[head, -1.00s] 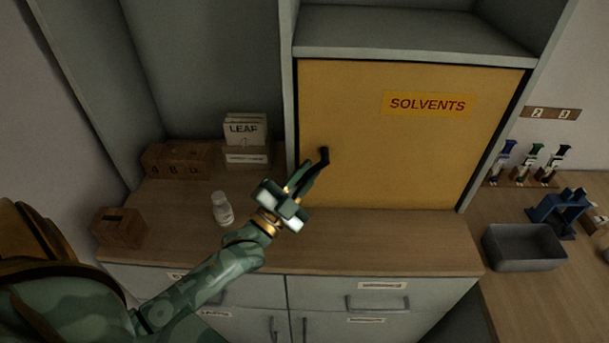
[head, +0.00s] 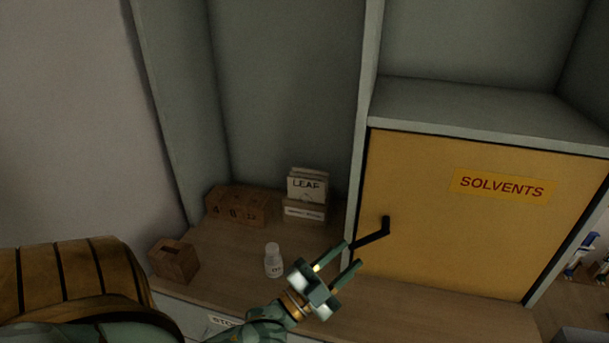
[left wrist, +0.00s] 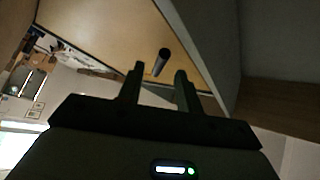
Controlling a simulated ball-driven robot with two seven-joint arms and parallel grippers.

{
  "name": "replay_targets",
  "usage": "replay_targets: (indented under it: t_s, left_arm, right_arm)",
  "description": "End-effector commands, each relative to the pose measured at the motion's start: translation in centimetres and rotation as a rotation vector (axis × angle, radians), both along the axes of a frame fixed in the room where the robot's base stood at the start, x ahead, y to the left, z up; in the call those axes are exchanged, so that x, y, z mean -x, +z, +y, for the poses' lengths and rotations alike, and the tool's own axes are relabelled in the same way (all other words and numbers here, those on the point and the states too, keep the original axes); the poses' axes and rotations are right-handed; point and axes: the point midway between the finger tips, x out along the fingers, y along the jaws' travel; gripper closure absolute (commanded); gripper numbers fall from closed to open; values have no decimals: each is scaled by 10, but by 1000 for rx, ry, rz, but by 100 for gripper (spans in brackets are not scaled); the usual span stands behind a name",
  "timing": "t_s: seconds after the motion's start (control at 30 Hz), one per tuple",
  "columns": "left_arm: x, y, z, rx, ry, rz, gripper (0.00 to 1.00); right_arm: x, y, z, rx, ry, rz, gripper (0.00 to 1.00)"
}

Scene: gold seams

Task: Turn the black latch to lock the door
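The black latch (head: 372,238) is on the left part of the yellow door (head: 450,235) marked SOLVENTS. The door looks closed in its grey frame. The latch lever points left and slightly down from its pivot. My left gripper (head: 353,254) is in front of the lever's free end, with its two fingers apart. In the left wrist view the latch (left wrist: 162,61) shows just beyond the fingertips, between them; I cannot tell whether they touch it. My right gripper is not in view.
A white bottle (head: 273,261) stands on the wooden counter (head: 220,258), left of my left gripper. Wooden blocks (head: 238,205), a LEAF box (head: 307,186) and a wooden box (head: 174,260) stand farther left. A grey upright (head: 361,130) borders the door's left side.

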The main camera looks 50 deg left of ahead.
Motion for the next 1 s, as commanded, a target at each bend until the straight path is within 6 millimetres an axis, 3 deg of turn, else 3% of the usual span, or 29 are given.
replay_targets:
  t_s: [0.2, 0.4, 0.6, 0.83, 0.97, 1.0]
  left_arm:
    - [62, 1, 9, 0, 0, 4, 65]
    - [100, 1, 14, 1, 1, 2, 65]
    - [114, 2, 16, 0, 1, -1, 65]
    - [115, 2, 17, 0, 0, -1, 65]
    - [109, 15, 17, -14, -12, -22, 98]
    - [104, 25, 20, -39, -26, -40, 100]
  right_arm:
    - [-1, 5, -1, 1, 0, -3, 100]
    - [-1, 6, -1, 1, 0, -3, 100]
    - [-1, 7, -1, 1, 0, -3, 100]
    - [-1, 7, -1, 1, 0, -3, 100]
    - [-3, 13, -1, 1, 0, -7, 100]
    - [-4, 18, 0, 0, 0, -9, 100]
